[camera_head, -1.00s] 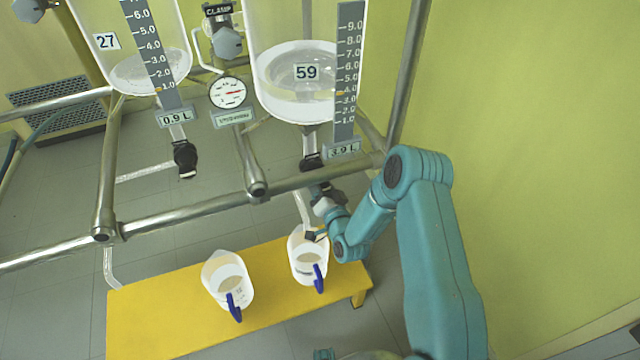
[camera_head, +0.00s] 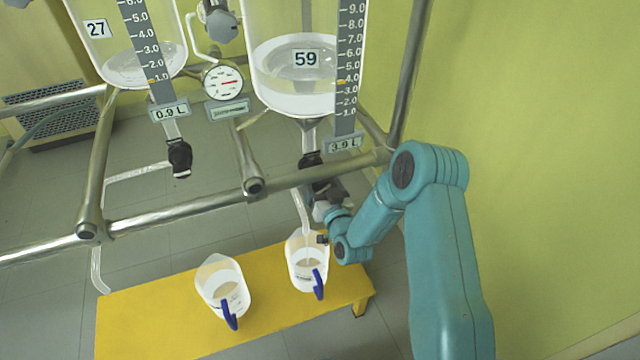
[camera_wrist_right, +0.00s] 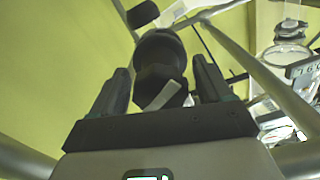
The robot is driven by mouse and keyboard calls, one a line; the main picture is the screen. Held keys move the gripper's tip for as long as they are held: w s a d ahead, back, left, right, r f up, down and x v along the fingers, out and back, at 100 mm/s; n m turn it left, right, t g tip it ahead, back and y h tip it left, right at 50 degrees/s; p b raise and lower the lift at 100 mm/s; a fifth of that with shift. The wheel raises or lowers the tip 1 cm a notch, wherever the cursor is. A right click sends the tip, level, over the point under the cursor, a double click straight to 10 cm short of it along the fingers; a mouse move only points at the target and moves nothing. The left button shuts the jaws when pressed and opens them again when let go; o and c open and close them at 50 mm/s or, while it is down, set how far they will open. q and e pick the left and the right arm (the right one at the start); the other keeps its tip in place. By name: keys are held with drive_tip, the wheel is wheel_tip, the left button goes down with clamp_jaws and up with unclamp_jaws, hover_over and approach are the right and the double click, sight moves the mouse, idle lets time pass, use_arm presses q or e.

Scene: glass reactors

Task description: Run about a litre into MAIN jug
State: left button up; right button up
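Vessel 59 (camera_head: 290,92) holds clear liquid; its tag (camera_head: 343,144) seems to read 3.9 L. Below it are a black bottom valve (camera_head: 311,163) and a pale outlet tube (camera_head: 302,208). The right jug (camera_head: 297,250), with a blue handle, stands under that outlet with some liquid inside. The left jug (camera_head: 212,272), also blue-handled, stands beside it. Which is MAIN cannot be read. My right gripper (camera_head: 322,190) is at the valve under vessel 59. In the right wrist view its fingers (camera_wrist_right: 160,88) stand apart, either side of a black knob (camera_wrist_right: 160,52). My left gripper is out of view.
The jugs stand on a yellow bench (camera_head: 150,325). A steel frame rail (camera_head: 190,207) crosses in front of the vessels. Vessel 27 (camera_head: 110,45), tagged 0.9 L, has its own black valve (camera_head: 179,158). A gauge (camera_head: 223,82) hangs between the vessels. A green wall (camera_head: 540,150) is at right.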

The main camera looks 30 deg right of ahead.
drive_tip(key=v, duration=1.6)
drive_tip(key=shift+s+p, duration=0.2)
drive_tip(key=shift+p, duration=0.25)
idle(6.0)
